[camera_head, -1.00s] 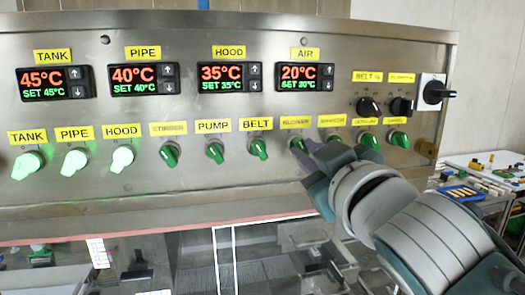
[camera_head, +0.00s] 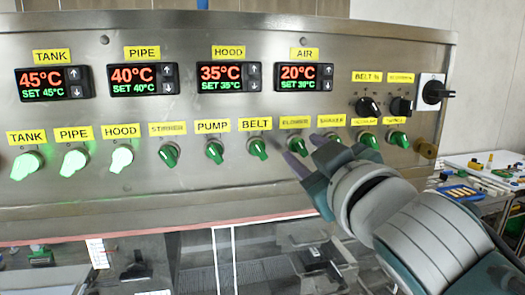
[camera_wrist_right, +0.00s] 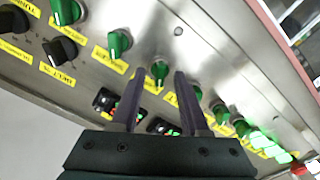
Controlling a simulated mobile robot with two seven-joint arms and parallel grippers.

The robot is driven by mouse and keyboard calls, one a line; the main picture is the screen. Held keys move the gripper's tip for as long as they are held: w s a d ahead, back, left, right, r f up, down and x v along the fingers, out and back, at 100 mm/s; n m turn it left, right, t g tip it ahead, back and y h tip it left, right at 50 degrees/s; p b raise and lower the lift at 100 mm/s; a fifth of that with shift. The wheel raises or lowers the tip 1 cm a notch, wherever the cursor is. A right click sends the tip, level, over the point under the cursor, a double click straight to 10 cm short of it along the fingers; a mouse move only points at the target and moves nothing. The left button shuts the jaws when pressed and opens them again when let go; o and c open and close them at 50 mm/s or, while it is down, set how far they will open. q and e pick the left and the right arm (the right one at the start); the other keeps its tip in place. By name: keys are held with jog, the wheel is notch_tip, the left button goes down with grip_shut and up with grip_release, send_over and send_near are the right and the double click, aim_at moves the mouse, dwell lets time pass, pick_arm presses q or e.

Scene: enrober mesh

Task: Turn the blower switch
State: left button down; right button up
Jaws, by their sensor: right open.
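The blower switch (camera_head: 298,147) is a green knob under a yellow label in the lower row of the steel control panel. My right gripper (camera_head: 299,146) is open, its two purple-grey fingers pointing at the panel, with the knob seen between the tips. In the right wrist view the blower switch (camera_wrist_right: 160,70) also shows between the fingertips of the right gripper (camera_wrist_right: 157,76), with a gap to each finger. I cannot tell how deep the fingers reach around it. My left gripper is not in view.
The belt switch (camera_head: 258,149) is left of the blower switch, and the shaker switch (camera_head: 334,138) is close behind my right finger. Black dials (camera_head: 368,106) sit above to the right. A side table (camera_head: 480,165) with loose parts stands at the right.

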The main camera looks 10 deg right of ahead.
jog(key=shift+s, duration=0.1)
jog(key=shift+s+f, duration=0.1)
jog(key=shift+s, duration=0.2)
jog(key=s+b, duration=0.3)
jog(key=s, duration=0.6)
jog(key=shift+d+b, duration=0.2)
jog(key=shift+b, duration=0.1)
jog(key=s+d+f+m+g+p, duration=0.1)
jog(key=s+f+g+p, duration=0.2)
jog(key=s, duration=0.4)
jog(key=s+d+f+m+g+p, duration=0.1)
jog(key=s+f+m+g+p, duration=0.1)
jog(key=s+g, duration=0.4)
jog(key=s+d+f+m+g+p, duration=0.1)
jog(key=s+f+g+p, duration=0.3)
jog(key=s, duration=0.5)
jog(key=shift+f+m+g+p, duration=0.3)
jog(key=shift+g+p, duration=0.4)
jog(key=shift+p, duration=0.2)
